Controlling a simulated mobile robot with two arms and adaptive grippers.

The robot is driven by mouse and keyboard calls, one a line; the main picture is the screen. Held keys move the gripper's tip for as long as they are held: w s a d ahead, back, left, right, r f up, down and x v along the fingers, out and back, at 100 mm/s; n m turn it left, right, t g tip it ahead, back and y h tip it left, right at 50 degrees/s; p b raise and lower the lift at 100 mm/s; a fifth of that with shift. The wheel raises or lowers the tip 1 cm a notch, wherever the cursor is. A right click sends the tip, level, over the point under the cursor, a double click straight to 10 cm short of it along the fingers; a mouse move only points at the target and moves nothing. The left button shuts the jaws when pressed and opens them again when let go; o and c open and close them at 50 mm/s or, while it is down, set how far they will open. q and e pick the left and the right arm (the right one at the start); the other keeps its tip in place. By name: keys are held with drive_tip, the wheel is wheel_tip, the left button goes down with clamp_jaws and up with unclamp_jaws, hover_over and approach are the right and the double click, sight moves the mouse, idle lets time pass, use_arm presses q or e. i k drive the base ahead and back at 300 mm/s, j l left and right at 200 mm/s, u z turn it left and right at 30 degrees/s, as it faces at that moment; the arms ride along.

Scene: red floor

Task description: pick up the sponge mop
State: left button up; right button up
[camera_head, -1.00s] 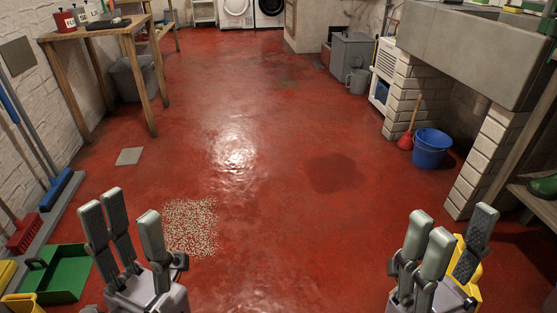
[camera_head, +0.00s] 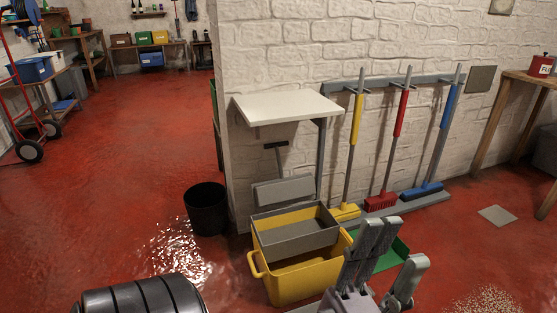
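Three long-handled cleaning tools hang upright from a grey wall rail. The one with a yellow handle and a low yellow head (camera_head: 355,125) is on the left and looks like the sponge mop; I cannot make out the sponge itself. A red broom (camera_head: 401,115) hangs in the middle and a blue broom (camera_head: 447,110) on the right. My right gripper is out of view.
A yellow mop bucket with a grey wringer (camera_head: 290,282) stands in front of the tools, left of my gripper. A white shelf (camera_head: 287,107) juts from the wall above it. A black bin (camera_head: 206,210) stands left of it. Red floor is open at the left.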

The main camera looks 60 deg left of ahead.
sight(346, 212)
drive_tip(key=u, duration=1.25)
drive_tip(key=k, duration=0.6)
drive_tip(key=u, duration=1.75)
drive_tip(key=l+u, duration=0.15)
drive_tip(key=l, duration=0.3)
drive_tip(key=l+u, duration=0.15)
drive_tip(key=l, duration=0.35)
drive_tip(key=k+l+u, duration=0.2)
drive_tip(key=l, duration=0.25)
drive_tip(key=l+u, duration=0.15)
drive_tip(key=l, duration=0.3)
drive_tip(key=k+l+u, duration=0.15)
drive_tip(key=l, duration=0.3)
drive_tip(key=k+l, duration=0.1)
drive_tip(key=l, duration=0.3)
drive_tip(key=k+l, duration=0.1)
drive_tip(key=l, duration=0.75)
drive_tip(key=k+l, duration=0.15)
drive_tip(key=l, duration=0.3)
drive_tip(key=k+l, duration=0.1)
drive_tip(key=l, duration=0.3)
